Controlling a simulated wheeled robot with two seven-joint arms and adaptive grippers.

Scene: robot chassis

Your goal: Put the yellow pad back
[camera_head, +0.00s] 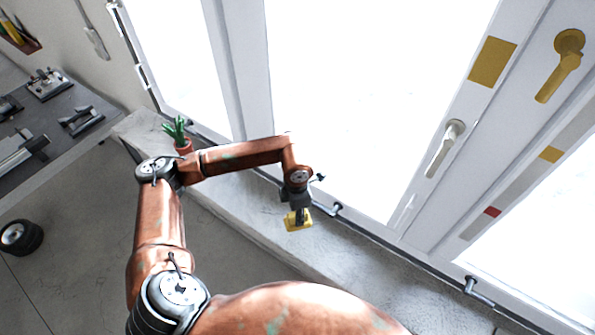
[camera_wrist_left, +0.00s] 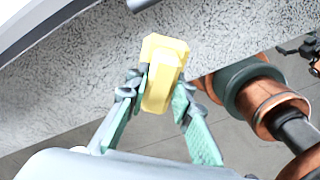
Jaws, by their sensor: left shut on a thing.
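The yellow pad (camera_head: 297,219) is a small blocky piece held by my left gripper (camera_head: 299,213) near the window sill in the head view. In the left wrist view the yellow pad (camera_wrist_left: 163,72) sits between the two green-grey fingers of my left gripper (camera_wrist_left: 160,95), which are shut on its sides. Speckled grey sill surface shows behind the pad. I cannot tell whether the pad touches the sill. My right gripper is in neither view.
A grey concrete sill (camera_head: 262,212) runs below the window. A potted plant (camera_head: 182,143) stands on it behind my left arm. Window handles (camera_head: 445,148) are at the right. A dark workbench (camera_head: 50,118) with tools is at the left, and a black wheel (camera_head: 21,237) lies on the floor.

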